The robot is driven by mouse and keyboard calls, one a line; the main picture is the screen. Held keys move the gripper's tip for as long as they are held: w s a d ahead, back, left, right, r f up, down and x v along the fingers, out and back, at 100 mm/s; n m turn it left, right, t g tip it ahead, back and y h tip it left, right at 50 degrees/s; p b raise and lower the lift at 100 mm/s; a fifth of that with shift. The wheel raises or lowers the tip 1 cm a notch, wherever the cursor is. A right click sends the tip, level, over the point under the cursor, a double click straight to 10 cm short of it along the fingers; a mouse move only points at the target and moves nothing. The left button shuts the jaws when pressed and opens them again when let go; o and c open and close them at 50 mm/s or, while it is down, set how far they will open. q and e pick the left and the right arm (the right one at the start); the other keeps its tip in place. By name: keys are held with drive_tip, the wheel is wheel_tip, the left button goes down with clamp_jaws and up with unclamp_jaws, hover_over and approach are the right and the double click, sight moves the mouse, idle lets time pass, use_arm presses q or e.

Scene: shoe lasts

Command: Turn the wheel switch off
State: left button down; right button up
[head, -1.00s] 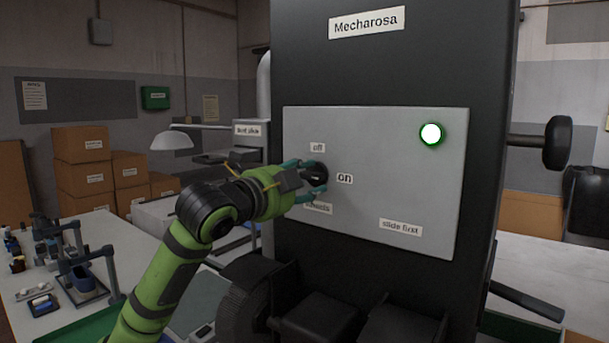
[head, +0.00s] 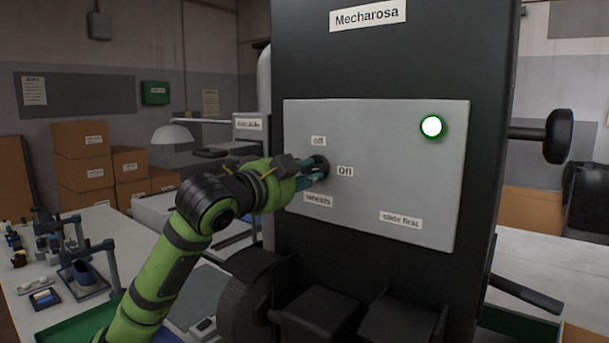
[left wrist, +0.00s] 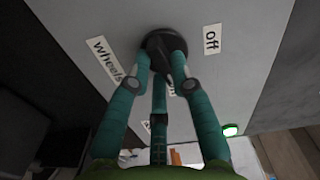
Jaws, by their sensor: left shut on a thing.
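The wheel switch is a dark round knob (left wrist: 163,46) on the grey panel (head: 390,170) of the black machine. In the head view it is mostly hidden behind my fingers, with its edge (head: 322,164) showing. Labels around it read "off" (head: 318,141), "on" (head: 345,171) and "wheels" (head: 318,199). My left gripper (head: 312,172) is shut on the knob; its teal fingers (left wrist: 160,68) reach onto it in the left wrist view. Which way the knob points is hidden. The round lamp (head: 431,126) glows white with a green rim. My right gripper is not in view.
A "slide first" label (head: 400,220) is low on the panel. A black wheel (head: 558,136) sticks out at the machine's right side. A white workbench (head: 50,260) with tools stands at the left. Dark machine housings (head: 320,315) jut out below the panel.

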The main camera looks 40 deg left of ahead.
use_arm(q)
drive_tip(key=n, duration=0.3)
drive_tip(key=shift+r+n, duration=0.1)
drive_tip(key=shift+n, duration=0.3)
drive_tip(key=n, duration=0.3)
drive_tip(key=shift+d+n, duration=0.1)
drive_tip(key=shift+n, duration=0.2)
drive_tip(key=n, duration=0.4)
drive_tip(key=shift+r, duration=0.15)
drive_tip(key=shift+n, duration=2)
drive_tip(key=c, duration=1.1)
unclamp_jaws()
